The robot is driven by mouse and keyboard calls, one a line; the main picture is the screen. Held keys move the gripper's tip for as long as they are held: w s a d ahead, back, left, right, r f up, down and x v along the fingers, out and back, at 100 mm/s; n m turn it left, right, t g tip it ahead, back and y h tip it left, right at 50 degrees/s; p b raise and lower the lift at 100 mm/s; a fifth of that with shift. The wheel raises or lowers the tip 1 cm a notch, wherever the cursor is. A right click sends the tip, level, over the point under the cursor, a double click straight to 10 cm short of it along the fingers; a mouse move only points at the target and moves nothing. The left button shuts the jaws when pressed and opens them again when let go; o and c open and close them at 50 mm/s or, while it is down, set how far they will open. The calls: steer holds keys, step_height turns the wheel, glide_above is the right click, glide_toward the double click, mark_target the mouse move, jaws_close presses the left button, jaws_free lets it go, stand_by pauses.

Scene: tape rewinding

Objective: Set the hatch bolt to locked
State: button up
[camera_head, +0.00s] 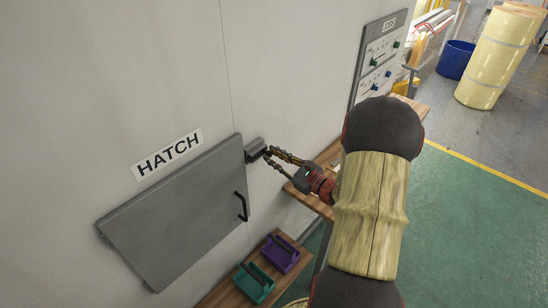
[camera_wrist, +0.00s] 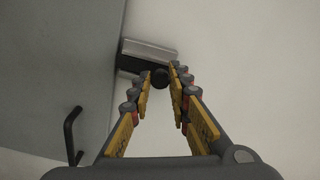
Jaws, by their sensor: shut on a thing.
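My gripper (camera_head: 268,156) reaches the bolt from the right and is shut on the knob. The bolt's locked or unlocked position cannot be told.
A black handle (camera_head: 242,206) sticks out from the hatch's right side. Below, a wooden shelf (camera_head: 222,292) carries a teal tray (camera_head: 254,285) and a purple tray (camera_head: 281,254). A control panel (camera_head: 380,55) is on the wall at upper right. Green floor lies open at right.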

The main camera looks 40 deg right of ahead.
mark_target(253, 157)
jaws_close()
stand_by(0.3)
steer(key=a, duration=0.4)
steer(key=shift+s+a, duration=0.15)
steer(key=shift+a, duration=0.15)
steer(key=shift+d, duration=0.1)
steer(key=o, duration=0.7)
jaws_free()
steer(key=shift+a, duration=0.2)
steer(key=shift+c, duration=0.2)
steer(key=shift+o, duration=0.3)
